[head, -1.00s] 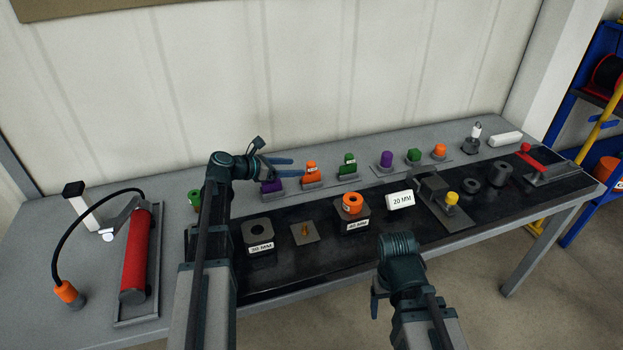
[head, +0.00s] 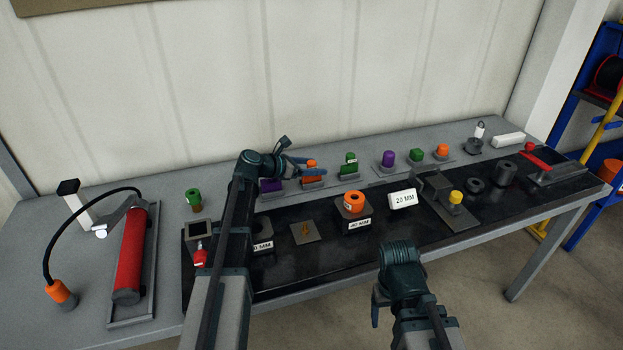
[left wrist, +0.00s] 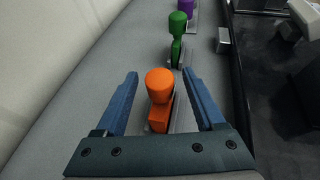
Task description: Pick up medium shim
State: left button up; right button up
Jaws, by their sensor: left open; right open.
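An orange piece (head: 311,164) with a round top stands in a grey holder at the back of the bench. It also shows in the left wrist view (left wrist: 159,86), between the two blue fingers with a gap on each side. My left gripper (head: 318,166) is open and empty there. A purple piece (head: 270,186) stands to its left and a green piece (head: 349,164) to its right, in the same row. No label reading "medium shim" can be read. My right gripper (head: 379,303) is open, low in front of the bench; its fingers are mostly hidden.
A black mat (head: 300,268) holds blocks, including one with an orange ring (head: 354,202) and a 20 MM sign (head: 402,199). Purple, green and orange pegs (head: 442,150) stand further right. A red cylinder (head: 130,258) lies at left. The wall is close behind the row.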

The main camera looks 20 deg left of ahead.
pick_arm(q)
jog(key=shift+c, duration=0.3)
grip_shut()
jog(key=shift+r, duration=0.1)
pick_arm(e)
jog(key=shift+r, duration=0.1)
pick_arm(q)
notch_tip(320, 180, up, 10)
jog(key=p, duration=1)
pick_arm(e)
notch_tip(320, 180, up, 10)
jog(key=shift+c, duration=0.3)
